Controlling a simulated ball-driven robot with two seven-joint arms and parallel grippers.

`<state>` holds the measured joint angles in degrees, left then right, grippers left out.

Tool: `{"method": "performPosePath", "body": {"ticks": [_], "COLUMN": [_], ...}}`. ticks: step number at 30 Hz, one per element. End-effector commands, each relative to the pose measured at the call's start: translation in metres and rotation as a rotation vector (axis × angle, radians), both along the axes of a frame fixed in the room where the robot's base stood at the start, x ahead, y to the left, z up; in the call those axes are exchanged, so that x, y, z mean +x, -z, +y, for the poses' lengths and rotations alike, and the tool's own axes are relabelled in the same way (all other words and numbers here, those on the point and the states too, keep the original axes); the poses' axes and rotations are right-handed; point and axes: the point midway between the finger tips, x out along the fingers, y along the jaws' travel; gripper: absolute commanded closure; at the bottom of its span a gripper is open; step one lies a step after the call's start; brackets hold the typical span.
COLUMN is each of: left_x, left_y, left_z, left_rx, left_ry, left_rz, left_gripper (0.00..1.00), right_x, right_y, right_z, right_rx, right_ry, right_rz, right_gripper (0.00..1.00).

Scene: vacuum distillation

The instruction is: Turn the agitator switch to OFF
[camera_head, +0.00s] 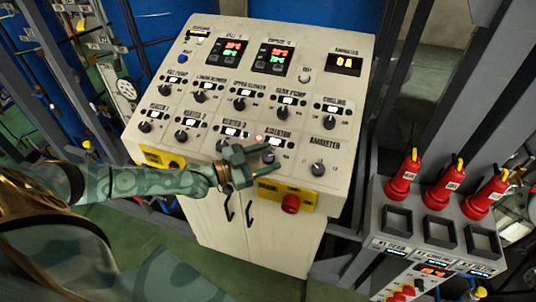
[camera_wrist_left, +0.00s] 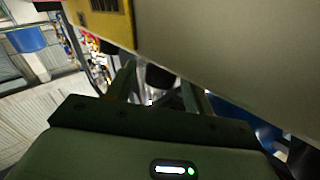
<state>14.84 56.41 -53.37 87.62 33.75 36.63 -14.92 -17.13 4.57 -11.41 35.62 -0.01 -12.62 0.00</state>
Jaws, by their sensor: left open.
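The agitator switch (camera_head: 268,156) is a dark round knob in the lower row of the sloped control panel, under the label AGITATOR. A lit red lamp (camera_head: 259,138) shows above it, beside the label. My left gripper (camera_head: 271,157) is open, with its green fingers on either side of the knob; I cannot tell whether they touch it. In the left wrist view, a dark knob (camera_wrist_left: 159,77) shows between the two fingertips. The knob's pointer direction is too small to read. My right gripper is not in view.
Similar knobs sit close by, including the AMMETER knob (camera_head: 318,169) to the right. A red emergency button (camera_head: 290,204) on a yellow plate juts out just below. A grey unit with red-handled devices (camera_head: 403,177) stands at the right.

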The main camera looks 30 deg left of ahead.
Motion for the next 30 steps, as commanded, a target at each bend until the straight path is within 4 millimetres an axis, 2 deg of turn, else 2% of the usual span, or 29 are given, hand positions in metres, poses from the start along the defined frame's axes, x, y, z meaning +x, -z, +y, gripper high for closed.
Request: {"method": "performPosePath", "body": {"ticks": [4, 11, 12, 16, 17, 25, 30], "left_x": [0.007, 0.007, 0.007, 0.007, 0.007, 0.007, 0.006], "left_y": [0.000, 0.000, 0.000, 0.000, 0.000, 0.000, -0.002], "left_z": [-0.004, -0.005, -0.005, -0.005, -0.005, -0.005, -0.006], "left_rx": [0.001, 0.001, 0.001, 0.001, 0.001, -0.007, -0.031], "left_ry": [0.000, 0.000, 0.000, 0.000, 0.000, -0.016, -0.074], "left_rz": [0.000, 0.000, 0.000, 0.000, 0.000, 0.001, -0.001], "left_gripper": [0.48, 0.48, 0.53, 0.90, 0.92, 0.92, 0.92], "right_x": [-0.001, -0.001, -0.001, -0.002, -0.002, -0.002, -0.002], "right_y": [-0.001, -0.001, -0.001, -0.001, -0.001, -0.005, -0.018], "right_z": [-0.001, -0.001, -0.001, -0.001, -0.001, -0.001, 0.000], "right_rx": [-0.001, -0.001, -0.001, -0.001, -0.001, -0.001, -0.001], "right_ry": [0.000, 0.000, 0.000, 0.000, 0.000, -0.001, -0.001], "right_rz": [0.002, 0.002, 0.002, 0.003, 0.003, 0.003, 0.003], "right_gripper": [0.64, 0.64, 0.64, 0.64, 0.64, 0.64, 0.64]}}
